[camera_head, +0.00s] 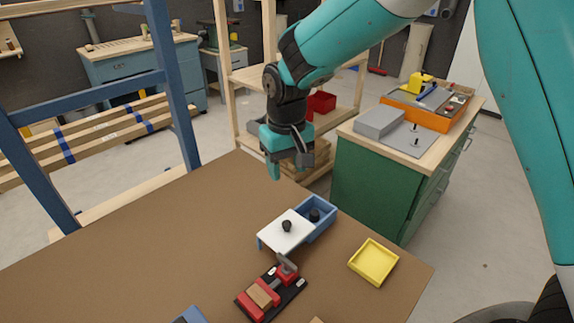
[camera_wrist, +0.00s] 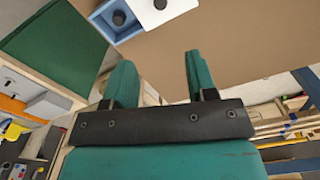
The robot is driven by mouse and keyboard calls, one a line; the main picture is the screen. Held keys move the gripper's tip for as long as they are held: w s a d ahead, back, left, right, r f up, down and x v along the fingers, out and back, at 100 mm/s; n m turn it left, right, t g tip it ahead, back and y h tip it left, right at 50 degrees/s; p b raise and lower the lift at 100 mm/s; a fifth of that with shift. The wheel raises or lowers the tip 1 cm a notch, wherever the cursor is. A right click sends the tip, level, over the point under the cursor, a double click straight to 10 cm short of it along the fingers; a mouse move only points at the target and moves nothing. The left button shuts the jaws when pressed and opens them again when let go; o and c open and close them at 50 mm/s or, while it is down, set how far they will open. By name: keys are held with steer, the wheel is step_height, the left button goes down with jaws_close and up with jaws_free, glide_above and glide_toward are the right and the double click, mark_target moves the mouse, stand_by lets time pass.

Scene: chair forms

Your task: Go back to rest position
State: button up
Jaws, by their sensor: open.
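My gripper (camera_head: 289,166) hangs over the far edge of the brown table (camera_head: 120,243), open and empty, with its teal fingers pointing down. In the wrist view my gripper (camera_wrist: 157,80) has its two fingers well apart with nothing between them. A blue box (camera_head: 322,228) stands on the table in front of it, and also shows at the top of the wrist view (camera_wrist: 97,20). A white lid with a black knob (camera_head: 281,239) covers part of the box. A dark round piece (camera_head: 314,215) shows in the uncovered part.
A red clamp-like fixture (camera_head: 262,297) holding a wooden block and a yellow tray (camera_head: 374,262) are on the table. A green cabinet (camera_head: 371,184) with an orange tray (camera_head: 432,112) stands to the right. Wooden shelving (camera_head: 240,78) stands behind my gripper. The table's left part is clear.

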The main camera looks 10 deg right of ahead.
steer(key=shift+r, duration=0.4)
steer(key=s+d+r+n+y, duration=0.1)
steer(key=s+r, duration=0.2)
steer(key=s, duration=0.5)
steer(key=s+d+r+n+y, duration=0.1)
steer(key=s+r, duration=0.2)
steer(key=s, duration=0.6)
steer(key=s+d+r+n+y, duration=0.1)
steer(key=s+r, duration=0.3)
steer(key=s, duration=0.4)
steer(key=shift+s+d+n+y, duration=0.35)
steer(key=shift+d+n+y, duration=0.05)
steer(key=shift+d+y, duration=0.2)
